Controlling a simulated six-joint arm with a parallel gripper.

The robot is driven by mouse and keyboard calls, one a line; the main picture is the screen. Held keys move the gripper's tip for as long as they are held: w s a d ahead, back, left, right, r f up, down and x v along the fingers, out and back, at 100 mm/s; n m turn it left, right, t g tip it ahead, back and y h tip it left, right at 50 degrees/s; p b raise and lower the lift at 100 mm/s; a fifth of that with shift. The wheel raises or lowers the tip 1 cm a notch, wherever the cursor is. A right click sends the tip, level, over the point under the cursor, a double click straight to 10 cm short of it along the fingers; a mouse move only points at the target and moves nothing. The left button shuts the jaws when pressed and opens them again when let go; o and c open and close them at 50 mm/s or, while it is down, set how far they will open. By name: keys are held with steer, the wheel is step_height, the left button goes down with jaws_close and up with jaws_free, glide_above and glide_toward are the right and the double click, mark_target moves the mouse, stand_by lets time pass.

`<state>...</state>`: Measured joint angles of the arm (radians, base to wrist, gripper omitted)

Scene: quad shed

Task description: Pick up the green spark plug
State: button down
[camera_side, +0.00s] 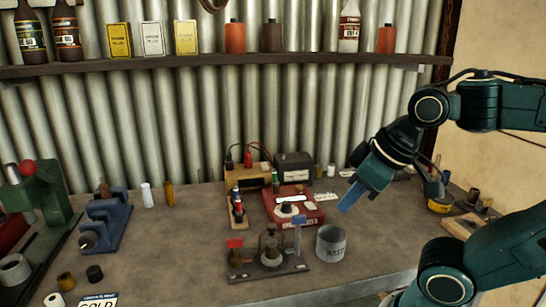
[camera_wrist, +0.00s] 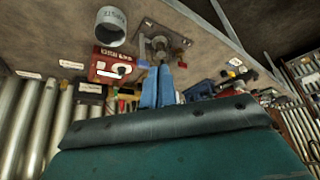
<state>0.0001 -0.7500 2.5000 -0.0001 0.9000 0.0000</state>
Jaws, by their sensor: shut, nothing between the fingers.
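A small upright green piece (camera_side: 275,182) stands behind the red box in the side view; it may be the green spark plug, but it is too small to be sure. A narrow rack (camera_side: 238,212) left of the red box holds several small coloured pieces. My gripper (camera_side: 346,205) has blue fingers, shut and empty, in the air above the bench to the right of the red box, apart from the green piece. In the wrist view my gripper (camera_wrist: 158,70) shows its fingers close together, and I cannot pick out the green plug there.
The red box (camera_side: 298,212) sits mid-bench. A grey waste can (camera_side: 331,243) and a fixture with a red and a blue handle (camera_side: 268,262) stand in front. A blue vise-like tool (camera_side: 105,225) is at left. The bench between is mostly clear.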

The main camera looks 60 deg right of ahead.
steer(key=c, duration=1.3)
jaws_free()
